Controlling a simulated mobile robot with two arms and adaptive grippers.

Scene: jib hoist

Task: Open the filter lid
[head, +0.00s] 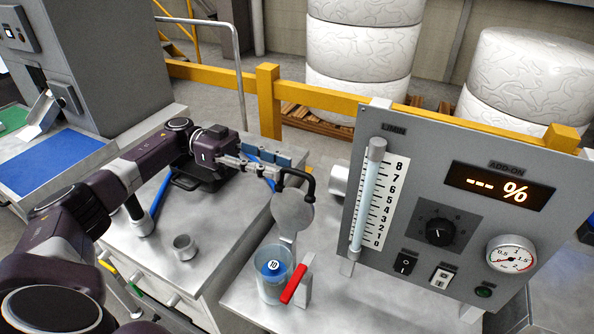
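A round grey disc (293,212), which looks like the filter lid, stands upright on a narrow stem behind a clear cylinder (271,290). A black curved handle (306,180) is at the disc's top. The cylinder's top looks uncovered, and a blue ball marked 10 (273,268) shows in it. A red lever (295,284) stands at the cylinder's right side. My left gripper (273,171) reaches in from the left, its fingertips at the left end of the black handle. I cannot tell whether they grip it. My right gripper is not in view.
A grey panel (420,135) with a scale tube, display, knob and gauge stands at the right. A small metal cup (184,247) sits on the left bench (215,250). A yellow rail (268,100) runs behind, with large white rolls (360,50) beyond it.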

